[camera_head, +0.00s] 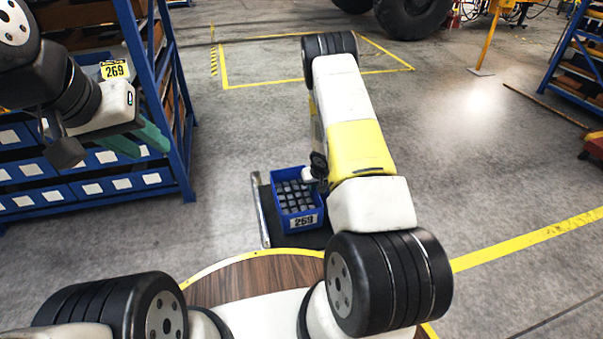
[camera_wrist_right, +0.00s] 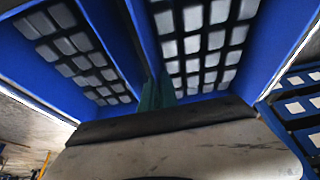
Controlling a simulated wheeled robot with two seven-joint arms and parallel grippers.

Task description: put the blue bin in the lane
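The blue bin (camera_head: 312,220) is full of grey castings and bears a 269 label on its front. It sits upright on a dark low platform (camera_head: 314,241) on the floor. My right gripper reaches down at the bin's right side, its fingers hidden by my arm in the head view. In the right wrist view its green fingers (camera_wrist_right: 157,93) are close together about a blue wall of the bin (camera_wrist_right: 140,30), with castings on both sides. My left gripper (camera_head: 137,141) is raised at the left, its green fingers apart and empty. I cannot tell which part is the lane.
A blue shelf rack (camera_head: 180,165) with several blue bins stands at the left. A metal rail (camera_head: 262,215) runs along the platform's left side. A yellow taped rectangle (camera_head: 225,70) lies on the open floor behind. Another rack (camera_head: 560,50) and a yellow post (camera_head: 489,40) stand far right.

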